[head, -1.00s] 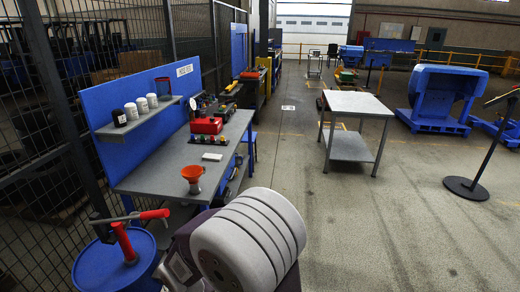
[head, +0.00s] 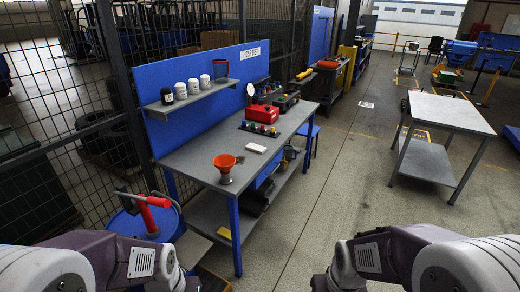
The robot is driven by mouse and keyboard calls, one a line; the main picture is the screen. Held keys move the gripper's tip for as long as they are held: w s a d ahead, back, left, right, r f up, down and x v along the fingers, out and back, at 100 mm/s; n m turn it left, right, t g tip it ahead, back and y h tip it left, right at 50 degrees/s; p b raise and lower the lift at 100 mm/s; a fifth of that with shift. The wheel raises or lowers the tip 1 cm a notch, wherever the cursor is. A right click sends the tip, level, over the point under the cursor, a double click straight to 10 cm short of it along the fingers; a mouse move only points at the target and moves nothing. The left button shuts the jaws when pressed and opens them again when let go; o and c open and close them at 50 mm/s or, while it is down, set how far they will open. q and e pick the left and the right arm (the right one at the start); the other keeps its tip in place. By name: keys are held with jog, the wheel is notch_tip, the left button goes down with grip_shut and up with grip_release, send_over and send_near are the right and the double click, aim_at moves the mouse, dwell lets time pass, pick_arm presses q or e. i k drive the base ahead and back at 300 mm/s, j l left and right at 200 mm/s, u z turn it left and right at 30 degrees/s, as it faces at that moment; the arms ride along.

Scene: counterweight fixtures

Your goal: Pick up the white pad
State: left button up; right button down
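The white pad (head: 256,148) is a small flat block lying on the grey top of the blue workbench (head: 190,156). It sits between the orange funnel (head: 225,165) and a strip of coloured knobs (head: 260,129). Nothing touches it. My left and right arm links show at the bottom corners, well short of the bench. Neither gripper shows in the head view.
A red box (head: 262,113) and a round dial stand behind the knobs. Several jars sit on the blue back panel's shelf (head: 190,93). A blue drum (head: 130,228) stands at the bench's near left. Open floor (head: 330,180) lies right of the bench, before a grey table (head: 452,112).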

aim_at(251, 147)
jog(key=i+l, duration=0.35)
jog(key=i, duration=0.3)
jog(key=i+l+u, duration=0.15)
jog(key=i+l, duration=0.15)
jog(key=i, duration=0.35)
jog(key=i+l, duration=0.4)
jog(key=i, duration=0.2)
jog(key=i+l+u, duration=0.15)
jog(key=i+l, duration=0.25)
jog(key=i, duration=0.25)
jog(key=i+l, duration=0.45)
jog(key=i, duration=0.15)
jog(key=u, duration=0.05)
